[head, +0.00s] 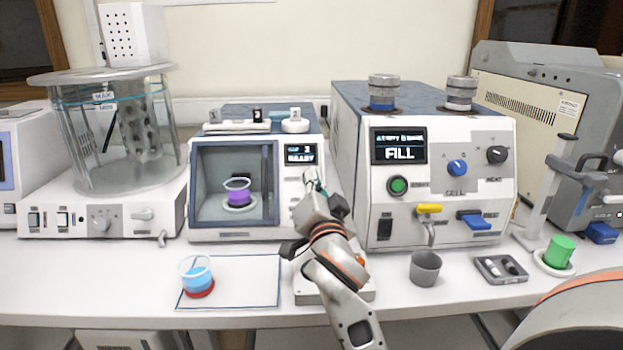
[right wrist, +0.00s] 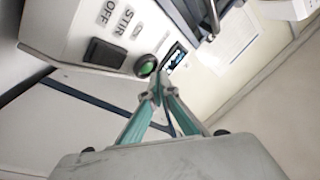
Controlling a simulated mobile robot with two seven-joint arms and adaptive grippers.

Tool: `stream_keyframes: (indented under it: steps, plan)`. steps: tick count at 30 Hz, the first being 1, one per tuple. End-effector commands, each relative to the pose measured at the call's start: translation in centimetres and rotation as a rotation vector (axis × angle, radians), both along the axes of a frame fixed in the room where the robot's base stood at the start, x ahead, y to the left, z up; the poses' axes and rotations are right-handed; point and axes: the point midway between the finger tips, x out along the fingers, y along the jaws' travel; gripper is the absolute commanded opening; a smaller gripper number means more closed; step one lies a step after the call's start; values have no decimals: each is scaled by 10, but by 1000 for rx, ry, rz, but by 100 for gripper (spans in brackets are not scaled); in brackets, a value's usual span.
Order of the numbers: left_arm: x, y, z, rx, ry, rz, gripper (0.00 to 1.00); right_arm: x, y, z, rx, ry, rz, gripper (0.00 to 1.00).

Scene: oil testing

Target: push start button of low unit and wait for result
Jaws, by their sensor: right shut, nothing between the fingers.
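The low unit (head: 228,232) is a white and grey box left of centre, with a window holding a purple-filled cup (head: 238,192). Its small lit display (head: 300,153) is at upper right; the bottom line seems to read READY. My right gripper (head: 313,182) is shut and empty in front of the panel below that display, hiding much of it. In the right wrist view, the closed teal fingertips (right wrist: 157,88) are just below a round green button (right wrist: 146,66); I cannot tell if they touch. A dark switch (right wrist: 104,53) marked STIR OFF is beside it. My left gripper is not in view.
A tall white unit (head: 448,203) with FILL on its display and a green button (head: 398,185) stands close right of my right gripper. A blue-filled cup (head: 197,277) stands on the white mat (head: 245,280) in front. A grey cup (head: 425,268) stands right of my arm.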

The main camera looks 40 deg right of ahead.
Motion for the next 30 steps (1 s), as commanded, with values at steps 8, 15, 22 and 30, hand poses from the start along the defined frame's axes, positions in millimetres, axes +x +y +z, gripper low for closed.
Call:
stream_keyframes:
  steps: [8,15,22,30]
  plan:
    - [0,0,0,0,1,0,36,0,0,0,0,0,0,0]
    - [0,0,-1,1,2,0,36,0,0,0,0,0,0,0]
    - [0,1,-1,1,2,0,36,5,-3,-5,2,1,0,0]
    - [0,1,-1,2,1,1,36,6,-4,-5,0,0,0,0]
